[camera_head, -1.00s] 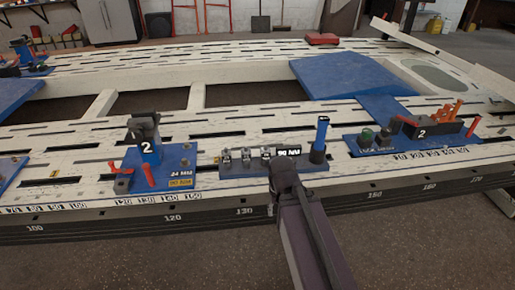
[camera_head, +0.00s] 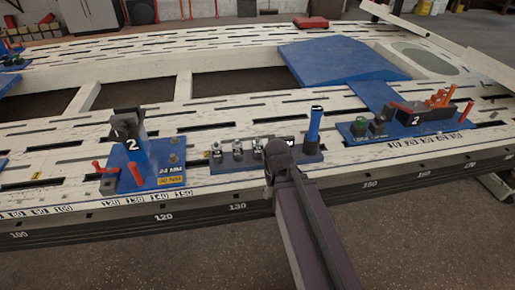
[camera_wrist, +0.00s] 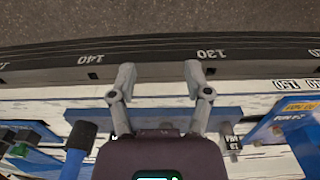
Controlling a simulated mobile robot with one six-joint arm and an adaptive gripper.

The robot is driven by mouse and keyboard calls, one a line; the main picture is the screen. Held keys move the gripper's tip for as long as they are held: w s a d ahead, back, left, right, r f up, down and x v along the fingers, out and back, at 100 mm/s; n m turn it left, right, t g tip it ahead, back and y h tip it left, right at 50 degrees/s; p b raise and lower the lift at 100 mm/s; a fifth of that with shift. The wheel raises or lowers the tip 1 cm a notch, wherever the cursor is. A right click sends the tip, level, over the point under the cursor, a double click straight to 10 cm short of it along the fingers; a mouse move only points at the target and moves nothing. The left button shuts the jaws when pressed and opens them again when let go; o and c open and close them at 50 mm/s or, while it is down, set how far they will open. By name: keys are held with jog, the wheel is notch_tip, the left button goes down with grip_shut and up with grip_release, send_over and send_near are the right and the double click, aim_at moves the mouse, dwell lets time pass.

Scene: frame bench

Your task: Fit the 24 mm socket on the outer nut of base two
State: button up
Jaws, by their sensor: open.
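A blue-handled tool (camera_head: 314,125) stands upright at the rack's right end. My gripper (camera_wrist: 159,72) is open and empty in the wrist view, in front of the rack. In the head view my arm hides part of the rack.
Another blue plate marked 2 (camera_head: 378,137), with knobs and red levers, lies to the right. A blue ramp (camera_head: 338,60) lies behind. The slotted white bench (camera_head: 225,125) has clear room behind the rack. Its dark front edge (camera_head: 190,216) is below my arm.

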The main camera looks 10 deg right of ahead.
jog(key=w, duration=0.1)
jog(key=m+t+h+b, duration=0.9)
jog(key=m+h+b, duration=0.2)
jog(key=h+b, duration=0.15)
send_near(256, 139)
jog(key=s+a, duration=0.1)
jog(key=a, duration=0.2)
jog(key=shift+s+d+r+h, duration=0.1)
jog(key=shift+s+r+h, duration=0.15)
jog(key=shift+b+x, duration=0.75)
jog(key=shift+x, duration=3.45)
jog(key=shift+d+f, duration=0.1)
jog(key=shift+f, duration=0.05)
